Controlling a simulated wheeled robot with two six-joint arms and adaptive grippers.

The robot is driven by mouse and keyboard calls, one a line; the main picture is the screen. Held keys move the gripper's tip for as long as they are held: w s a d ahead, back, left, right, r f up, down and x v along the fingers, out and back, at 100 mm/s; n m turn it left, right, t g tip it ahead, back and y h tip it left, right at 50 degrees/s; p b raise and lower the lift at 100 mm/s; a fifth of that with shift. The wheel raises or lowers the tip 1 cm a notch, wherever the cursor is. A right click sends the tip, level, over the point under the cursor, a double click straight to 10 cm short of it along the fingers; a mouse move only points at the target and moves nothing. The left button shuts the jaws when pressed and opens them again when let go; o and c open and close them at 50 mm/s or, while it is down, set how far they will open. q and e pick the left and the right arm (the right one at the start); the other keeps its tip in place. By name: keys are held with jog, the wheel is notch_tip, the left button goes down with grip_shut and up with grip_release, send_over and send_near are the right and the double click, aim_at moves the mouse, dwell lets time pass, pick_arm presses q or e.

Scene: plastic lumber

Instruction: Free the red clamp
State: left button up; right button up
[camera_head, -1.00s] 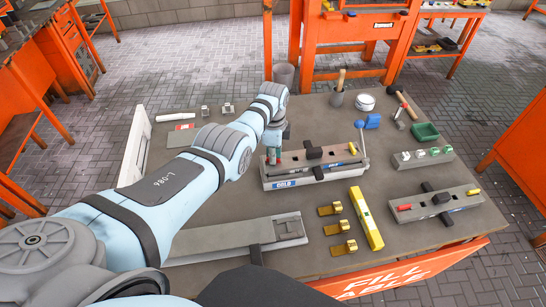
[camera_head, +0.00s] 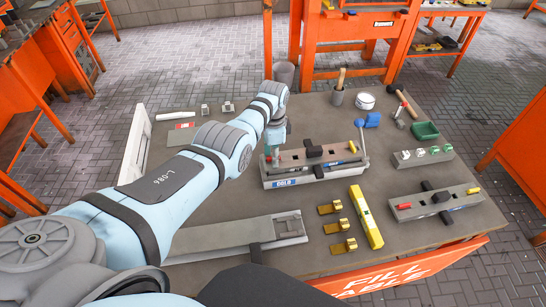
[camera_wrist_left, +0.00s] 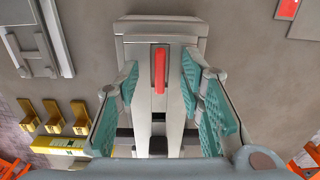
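The red clamp (camera_wrist_left: 160,70) is a red bar lying lengthwise on the end of the grey mould (camera_wrist_left: 188,28) in the left wrist view. In the head view the mould (camera_head: 328,174) stands mid-table with a blue label, and its left end, where the clamp is, is largely hidden by my left gripper (camera_head: 272,149). My left gripper is open, with teal finger pads either side of the clamp and clear gaps between. The clamp looks untouched. A yellow clamp (camera_head: 352,147) is at the mould's right end. My right gripper is not in view.
A blue-knobbed lever (camera_head: 361,124) rises behind the mould. A second mould (camera_head: 430,206) with red and yellow clamps lies right. Gold brackets (camera_head: 332,208) and a yellow level (camera_head: 366,217) lie in front. A long grey mould (camera_head: 225,237) lies front left.

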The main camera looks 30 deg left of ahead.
pick_arm(q)
jog(key=shift+w+r+b, duration=0.1)
jog(key=shift+r+b, duration=0.2)
jog(key=shift+r, duration=0.1)
notch_tip(320, 180, up, 6)
jog(key=shift+r+p, duration=0.1)
jog(key=shift+p, duration=0.2)
